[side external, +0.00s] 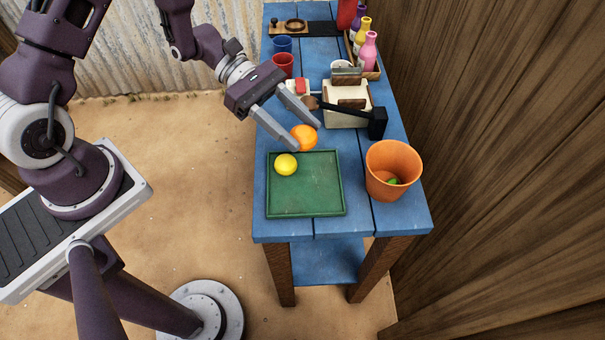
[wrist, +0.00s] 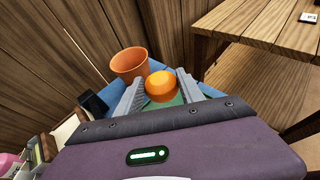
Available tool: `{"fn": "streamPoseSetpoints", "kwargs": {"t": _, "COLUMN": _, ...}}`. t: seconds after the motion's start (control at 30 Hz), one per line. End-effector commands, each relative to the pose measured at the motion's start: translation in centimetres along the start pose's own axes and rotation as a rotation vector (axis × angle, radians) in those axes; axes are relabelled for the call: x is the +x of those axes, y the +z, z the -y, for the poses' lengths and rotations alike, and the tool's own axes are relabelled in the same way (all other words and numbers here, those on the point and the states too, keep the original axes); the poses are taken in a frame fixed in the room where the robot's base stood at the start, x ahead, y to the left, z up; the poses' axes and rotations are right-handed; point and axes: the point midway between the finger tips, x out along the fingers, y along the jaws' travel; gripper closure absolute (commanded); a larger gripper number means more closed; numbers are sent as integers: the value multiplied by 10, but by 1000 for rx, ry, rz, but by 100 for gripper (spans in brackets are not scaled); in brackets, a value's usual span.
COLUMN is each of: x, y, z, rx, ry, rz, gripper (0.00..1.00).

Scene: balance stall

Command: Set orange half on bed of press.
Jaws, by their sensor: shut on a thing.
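The orange half (side external: 304,138) is between the fingertips of my gripper (side external: 304,134), over the far edge of the green tray. In the wrist view the orange half (wrist: 160,87) sits between both fingers of my gripper (wrist: 160,92), with a flatter, lighter face partly showing. The gripper is shut on it. What looks like the press (side external: 345,117) is a cream block with brown wooden parts and a dark lever ending in a black block (side external: 377,123). It stands beyond the tray, to the right of my gripper. I cannot make out its bed clearly.
The green tray (side external: 318,202) holds a yellow fruit (side external: 286,164). An orange bucket (side external: 392,160) with something green inside stands right of it. Red (side external: 283,63) and blue (side external: 281,44) cups and a crate of bottles (side external: 368,50) stand farther back. A wooden wall borders the right.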

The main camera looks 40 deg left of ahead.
Motion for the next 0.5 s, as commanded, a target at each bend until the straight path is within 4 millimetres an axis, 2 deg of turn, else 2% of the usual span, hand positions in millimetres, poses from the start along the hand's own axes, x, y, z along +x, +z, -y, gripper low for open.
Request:
{"fn": "streamPoseSetpoints", "kwargs": {"t": 0.07, "x": 13, "y": -1, "z": 10, "rx": 23, "ry": -52, "rz": 1, "gripper": 94}}
{"fn": "streamPoseSetpoints", "kwargs": {"t": 0.13, "x": 22, "y": -11, "z": 14, "rx": 28, "ry": -73, "rz": 2, "gripper": 94}}
{"fn": "streamPoseSetpoints", "kwargs": {"t": 0.5, "x": 51, "y": -81, "z": 14, "rx": 30, "ry": -74, "rz": 2, "gripper": 94}}
